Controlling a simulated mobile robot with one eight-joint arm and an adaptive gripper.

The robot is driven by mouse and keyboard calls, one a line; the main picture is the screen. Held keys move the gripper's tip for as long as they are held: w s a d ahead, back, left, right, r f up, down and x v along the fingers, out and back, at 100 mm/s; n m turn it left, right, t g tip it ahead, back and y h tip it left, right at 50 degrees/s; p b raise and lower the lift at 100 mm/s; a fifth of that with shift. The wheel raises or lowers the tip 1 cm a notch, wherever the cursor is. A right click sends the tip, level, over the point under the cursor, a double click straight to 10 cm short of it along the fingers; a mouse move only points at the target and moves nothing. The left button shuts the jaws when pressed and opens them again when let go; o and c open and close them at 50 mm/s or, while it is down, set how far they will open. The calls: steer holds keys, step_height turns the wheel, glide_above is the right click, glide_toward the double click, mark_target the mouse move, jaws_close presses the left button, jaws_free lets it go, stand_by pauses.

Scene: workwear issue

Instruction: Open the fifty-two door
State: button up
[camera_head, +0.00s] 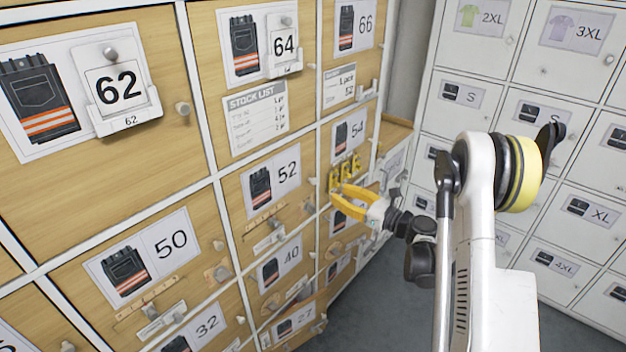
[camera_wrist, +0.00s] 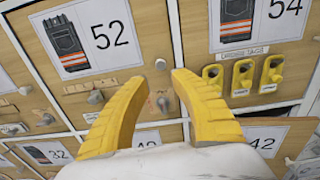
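The fifty-two door (camera_head: 238,207) is a light wood panel in the left cabinet. Its label (camera_head: 272,182) shows dark work trousers with orange stripes and "52". The door appears shut, flush with its frame. In the wrist view the label (camera_wrist: 90,42) is at upper left, and a grey knob (camera_wrist: 160,64) sits at the door's right edge. My gripper (camera_head: 338,196) has yellow fingers, spread apart and empty, just in front of the cabinet. In the wrist view the knob lies between the fingertips (camera_wrist: 160,80); whether they touch it cannot be told.
The fifty-four door (camera_head: 349,136) is to the right, with yellow tags (camera_wrist: 243,75) hanging below its label. Doors 50, 40 and 64 surround the fifty-two door, some with small projecting holders and knobs. White lockers (camera_head: 480,60) stand at right. Grey floor (camera_head: 375,300) is open between them.

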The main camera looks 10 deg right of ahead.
mark_target(315, 181)
steer(key=b+x, duration=0.3)
steer(key=x, duration=0.7)
steer(key=shift+w+a, duration=0.15)
steer(key=shift+w, duration=0.15)
jaws_close()
